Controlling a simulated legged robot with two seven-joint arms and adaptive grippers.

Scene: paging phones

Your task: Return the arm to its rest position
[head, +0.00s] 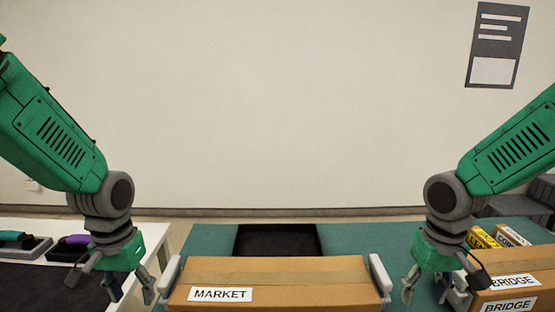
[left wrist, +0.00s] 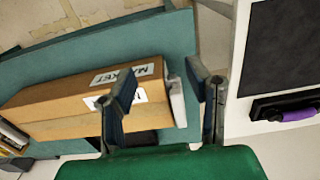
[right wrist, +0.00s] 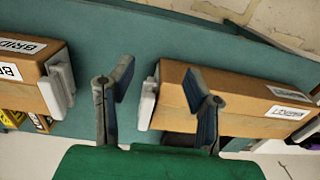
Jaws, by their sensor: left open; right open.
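My left gripper (head: 131,292) hangs at the lower left of the head view, open and empty, just left of the cardboard MARKET box (head: 320,277). In the left wrist view its spread fingers (left wrist: 161,70) overlap the end of that box, and nothing shows held between them. My right gripper (head: 434,293) hangs open and empty at the lower right, between the MARKET box and the BRIDGE box (head: 505,272). In the right wrist view its fingers (right wrist: 158,70) are apart with green tabletop and a box end behind. Both forearms slope down and inward.
The boxes have pale end handles and stand on a green table (head: 365,236). A black tray (head: 277,240) lies behind the MARKET box. Yellow labelled items (head: 483,237) sit behind the BRIDGE box. A white table (head: 35,225) at left holds handset-like items. Space above the boxes is clear.

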